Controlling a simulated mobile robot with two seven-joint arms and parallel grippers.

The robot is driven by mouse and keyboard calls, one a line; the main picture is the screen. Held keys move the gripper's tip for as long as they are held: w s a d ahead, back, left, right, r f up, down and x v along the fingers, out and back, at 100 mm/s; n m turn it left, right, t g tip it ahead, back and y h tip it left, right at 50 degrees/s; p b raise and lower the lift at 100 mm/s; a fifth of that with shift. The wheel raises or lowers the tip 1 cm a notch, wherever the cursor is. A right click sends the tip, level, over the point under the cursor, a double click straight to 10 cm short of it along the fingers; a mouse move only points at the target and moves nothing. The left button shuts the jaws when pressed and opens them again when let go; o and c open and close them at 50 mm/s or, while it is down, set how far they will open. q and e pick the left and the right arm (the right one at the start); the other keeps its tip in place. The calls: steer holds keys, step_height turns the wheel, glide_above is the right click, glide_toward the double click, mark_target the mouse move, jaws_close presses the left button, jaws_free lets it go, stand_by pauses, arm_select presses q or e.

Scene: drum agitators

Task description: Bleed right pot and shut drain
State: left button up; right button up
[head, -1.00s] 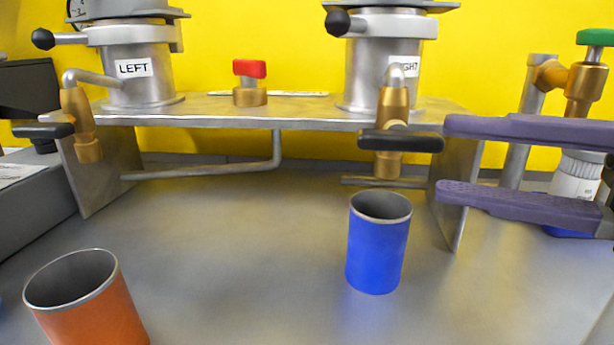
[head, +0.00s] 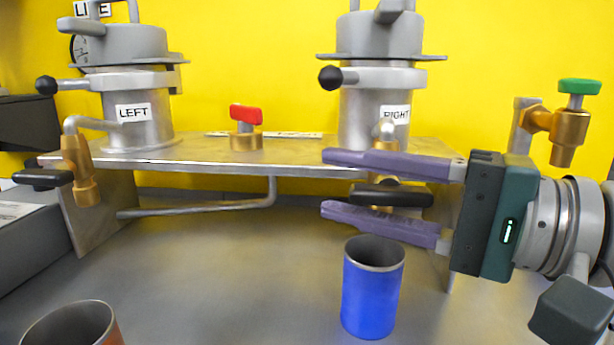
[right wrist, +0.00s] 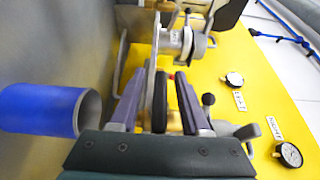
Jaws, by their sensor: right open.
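The right pot (head: 372,115) is a grey metal cylinder labelled RIGHT, standing on a metal shelf. Its brass drain valve with a black lever handle (head: 405,196) hangs at the shelf's front edge. The lever lies level in the head view. A blue cup (head: 371,290) stands upright on the bench below that valve. My right gripper (head: 326,183) is open, its purple fingers pointing left, one above and one below the lever. In the right wrist view the black lever (right wrist: 160,102) shows between the fingers; contact cannot be told. My left gripper is out of view.
The left pot (head: 138,118) has its own black-handled drain valve (head: 45,178). A red-handled valve (head: 246,118) sits mid-shelf. A green-handled tap (head: 578,87) is at the right. An orange cup (head: 70,325) stands front left. The bench between the cups is clear.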

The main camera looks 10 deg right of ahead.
jaws_close()
stand_by(0.4)
